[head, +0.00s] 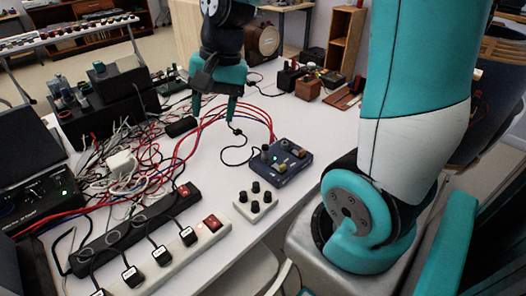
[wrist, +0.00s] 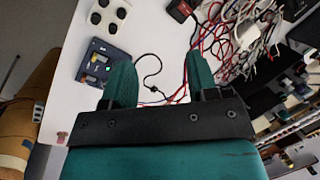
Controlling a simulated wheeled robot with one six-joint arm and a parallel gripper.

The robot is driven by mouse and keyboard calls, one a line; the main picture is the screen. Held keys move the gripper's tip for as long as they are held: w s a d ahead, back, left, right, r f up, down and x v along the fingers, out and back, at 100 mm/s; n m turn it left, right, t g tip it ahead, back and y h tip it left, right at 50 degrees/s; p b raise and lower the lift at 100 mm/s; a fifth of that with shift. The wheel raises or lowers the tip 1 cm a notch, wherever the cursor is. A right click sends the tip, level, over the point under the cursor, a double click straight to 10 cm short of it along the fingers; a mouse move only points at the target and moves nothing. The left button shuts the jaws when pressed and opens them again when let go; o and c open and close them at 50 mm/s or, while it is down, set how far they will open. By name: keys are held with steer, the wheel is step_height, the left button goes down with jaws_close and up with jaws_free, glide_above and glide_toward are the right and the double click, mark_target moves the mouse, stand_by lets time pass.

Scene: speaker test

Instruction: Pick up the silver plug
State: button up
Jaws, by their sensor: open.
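My gripper (head: 214,107) is open and empty above the white table, fingers pointing down. In the wrist view, my gripper (wrist: 158,60) has its two teal fingers wide apart. A thin black cable (head: 228,158) curls on the table near the fingers. On it is a small dark piece (head: 237,131), perhaps the plug. This small piece (wrist: 154,89) also shows between the fingers in the wrist view, near the gripper's base. Its silver colour cannot be made out. The fingers do not appear to touch it.
A blue-grey knob box (head: 281,160) and a white knob box (head: 255,205) stand nearby. Red and blue cables (head: 205,120) run close to the fingers. A white power strip (head: 205,240) and a black one (head: 120,232) lie at the front left. Bare table surrounds the curled cable.

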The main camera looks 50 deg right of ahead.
steer(key=w+d+f+m, duration=0.1)
steer(key=d+f+m, duration=0.1)
steer(key=d+m, duration=0.3)
steer(key=w+d+f+m, duration=0.2)
steer(key=d+m, duration=0.1)
steer(key=d, duration=0.4)
steer(key=m+h, duration=0.1)
steer(key=m, duration=0.5)
glide_toward(266, 145)
steer(key=shift+m, duration=0.3)
steer(key=f, duration=0.3)
steer(key=w+a+f+b, duration=0.1)
steer(key=f, duration=0.1)
steer(key=shift+f, duration=0.1)
steer(key=shift+a+f, duration=0.15)
steer(key=shift+f, duration=1.35)
steer(key=shift+a+f, duration=0.2)
steer(key=shift+f, duration=1.35)
steer(key=shift+c, duration=0.4)
jaws_close()
